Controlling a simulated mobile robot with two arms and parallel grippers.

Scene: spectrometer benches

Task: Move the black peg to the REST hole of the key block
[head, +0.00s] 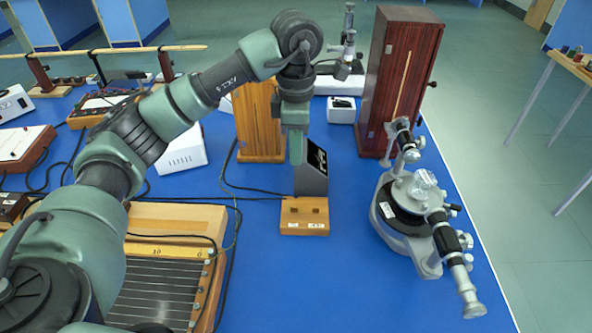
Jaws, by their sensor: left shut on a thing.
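The key block (304,216) is a small light wooden block on the blue bench, with two small dark spots on top and pale labels on its front; the lettering is too small to read. My left gripper (297,161) points down just behind and above the block, shut. The black peg cannot be made out apart from the gripper; the fingers hide what they hold. My right gripper is out of view.
A dark upright panel (313,171) stands right behind the block. A grey spectrometer (408,208) stands to the right, near the bench edge. A wooden wire board (170,215) lies left, with black cables between. A tall red-brown cabinet (411,75) stands behind.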

